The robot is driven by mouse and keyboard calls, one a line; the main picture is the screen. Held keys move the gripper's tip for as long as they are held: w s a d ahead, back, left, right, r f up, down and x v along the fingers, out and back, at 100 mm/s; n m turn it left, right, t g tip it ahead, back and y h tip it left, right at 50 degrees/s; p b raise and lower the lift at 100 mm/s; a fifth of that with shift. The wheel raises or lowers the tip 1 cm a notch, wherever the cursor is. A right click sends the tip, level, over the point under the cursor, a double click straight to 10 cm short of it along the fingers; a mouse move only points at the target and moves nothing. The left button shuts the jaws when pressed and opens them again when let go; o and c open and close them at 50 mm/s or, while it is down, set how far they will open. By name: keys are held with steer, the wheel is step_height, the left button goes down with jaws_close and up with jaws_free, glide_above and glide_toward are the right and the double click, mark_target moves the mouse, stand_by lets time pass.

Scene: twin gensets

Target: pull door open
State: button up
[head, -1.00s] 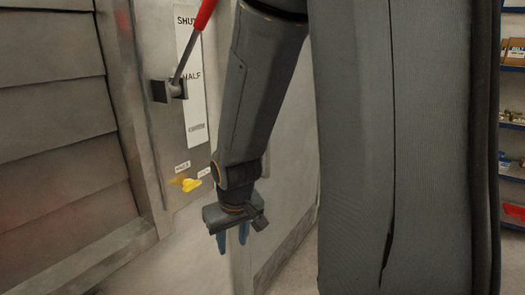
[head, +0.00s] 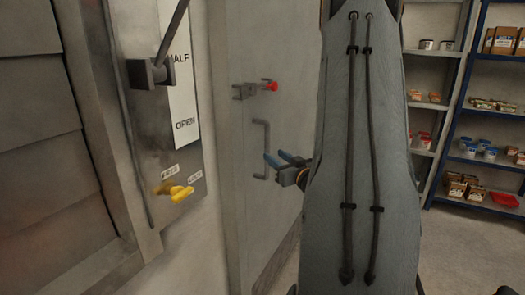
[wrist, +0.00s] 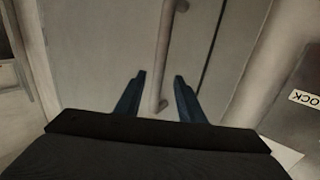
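The grey door (head: 240,190) stands in the middle of the head view, its face angled towards the right. A grey bar handle (head: 261,135) with bent ends runs upright on it. My gripper (head: 278,158), with two blue fingers, is at the lower half of the handle. In the wrist view the fingers (wrist: 157,92) are apart, and the handle (wrist: 165,55) runs up between them in the picture. I see no finger closed on it. Whether the bar lies within the fingers' reach or just beyond is hard to tell. The door (wrist: 100,40) fills the background there.
A latch with a red end (head: 258,88) is above the handle. A panel at the left has a lever (head: 150,72) and a yellow knob (head: 174,191). Blue-framed shelves (head: 480,120) with boxes and tins stand at the right, with open floor (head: 455,245) before them.

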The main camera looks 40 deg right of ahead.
mark_target(268, 151)
steer(key=w, duration=0.2)
steer(key=w+d+p, duration=0.1)
steer(key=w, duration=0.4)
steer(key=shift+d, duration=0.25)
jaws_close()
